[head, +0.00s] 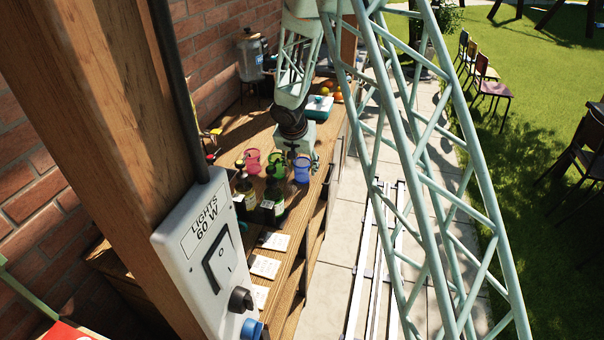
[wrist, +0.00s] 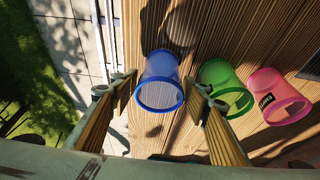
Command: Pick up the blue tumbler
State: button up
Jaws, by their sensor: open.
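The blue tumbler (wrist: 161,80) is see-through and sits near the table's edge, its rim towards the camera in the wrist view. In the head view the blue tumbler (head: 302,171) stands just below my gripper (head: 300,158). In the wrist view my gripper (wrist: 160,92) is open, with one finger on each side of the blue tumbler. The left finger is clearly apart from it; the right finger is closer, between the blue and green tumblers. I cannot tell whether the fingertips are down at the tumbler's height.
A green tumbler (wrist: 228,88) stands close to the right finger, with a pink tumbler (wrist: 277,96) beyond it. In the head view, dark bottles (head: 272,200) and white cards (head: 265,266) are nearer on the wooden table. A teal and white box (head: 318,107) and fruit are farther back.

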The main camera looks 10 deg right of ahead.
dwell(0.5)
jog(key=c, duration=0.7)
jog(key=shift+r, duration=0.2)
jog(key=shift+r, duration=1.5)
jog(key=shift+s+d+r, duration=0.15)
jog(key=s+d+b, duration=0.1)
jog(key=s+d, duration=0.2)
jog(key=s, duration=0.1)
jog(key=s+d+r+b, duration=0.1)
jog(key=s+d+b, duration=0.1)
jog(key=s+d, duration=0.1)
jog(key=s+d+b, duration=0.2)
jog(key=s+d, duration=0.1)
jog(key=s, duration=0.2)
jog(key=shift+s+r, duration=0.2)
jog(key=shift+s, duration=0.15)
